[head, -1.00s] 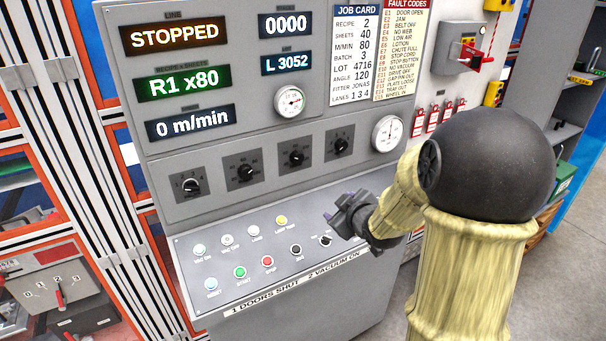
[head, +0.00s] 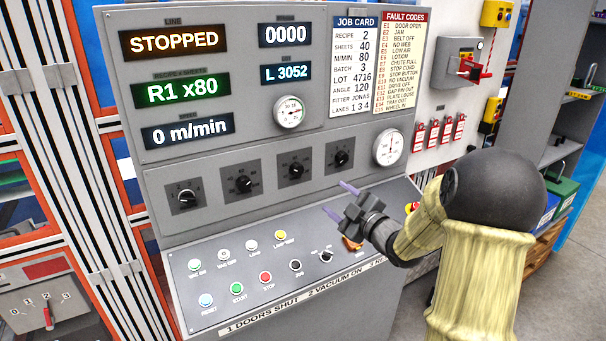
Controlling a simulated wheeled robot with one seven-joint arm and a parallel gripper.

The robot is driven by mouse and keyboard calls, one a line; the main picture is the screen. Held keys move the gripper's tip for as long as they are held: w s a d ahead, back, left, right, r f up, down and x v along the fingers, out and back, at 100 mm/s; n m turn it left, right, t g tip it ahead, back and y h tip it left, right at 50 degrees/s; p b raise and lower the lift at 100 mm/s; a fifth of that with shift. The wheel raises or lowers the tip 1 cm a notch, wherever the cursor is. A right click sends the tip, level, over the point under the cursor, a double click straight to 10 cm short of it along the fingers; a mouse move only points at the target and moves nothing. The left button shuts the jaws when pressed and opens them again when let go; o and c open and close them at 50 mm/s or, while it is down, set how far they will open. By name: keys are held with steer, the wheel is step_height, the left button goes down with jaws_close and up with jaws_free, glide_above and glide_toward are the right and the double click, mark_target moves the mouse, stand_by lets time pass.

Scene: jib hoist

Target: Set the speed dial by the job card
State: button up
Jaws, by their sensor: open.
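The job card (head: 354,65) at the top of the grey panel reads recipe 2, sheets 40, M/MIN 80, batch 3, lot 4716, angle 120. Below the displays is a row of black dials: a far left dial (head: 186,197), a second dial (head: 243,184), a third dial (head: 295,169) and a right dial (head: 340,158). Their captions are too small to read, so I cannot tell for sure which is the speed dial. My gripper (head: 341,201) is open and empty, its two fingers apart, below and right of the third dial, touching none.
The speed display (head: 188,131) reads 0 m/min and the line display (head: 174,40) reads STOPPED. A sloped desk (head: 215,262) with several coloured buttons lies below the dials. Round gauges (head: 388,147) and red padlocks (head: 433,134) are on the right.

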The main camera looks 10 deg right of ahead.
mark_target(299, 172)
steer(key=p+x, duration=0.4)
steer(key=x, duration=1.2)
steer(key=shift+w+a+p, duration=0.1)
steer(key=shift+p, duration=0.25)
steer(key=shift+c, duration=0.5)
steer(key=c, duration=0.9)
